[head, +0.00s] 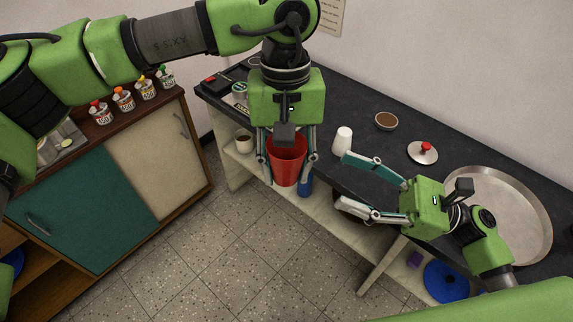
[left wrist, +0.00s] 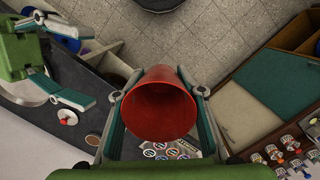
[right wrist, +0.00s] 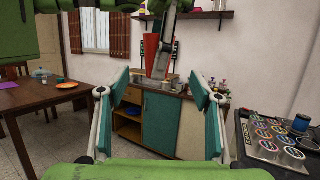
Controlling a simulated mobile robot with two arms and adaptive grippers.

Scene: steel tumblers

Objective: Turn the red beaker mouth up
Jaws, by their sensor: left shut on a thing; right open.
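The red beaker (head: 287,160) is held in the air in front of the dark counter, wide end up and narrow end down. My left gripper (head: 288,182) points down with its fingers shut on the beaker's two sides. In the left wrist view the beaker's open mouth (left wrist: 158,110) faces the camera and its inside looks empty. The beaker also shows in the right wrist view (right wrist: 151,52), wider at the top and roughly upright. My right gripper (head: 350,182) is open and empty over the counter's front edge, to the right of the beaker.
On the dark counter stand a white cup (head: 343,139), a brown bowl (head: 387,121), a lid with a red knob (head: 422,153) and a large round tray (head: 541,207). A blue object (head: 305,184) is below the counter. A cabinet (head: 90,205) with several small jars stands left.

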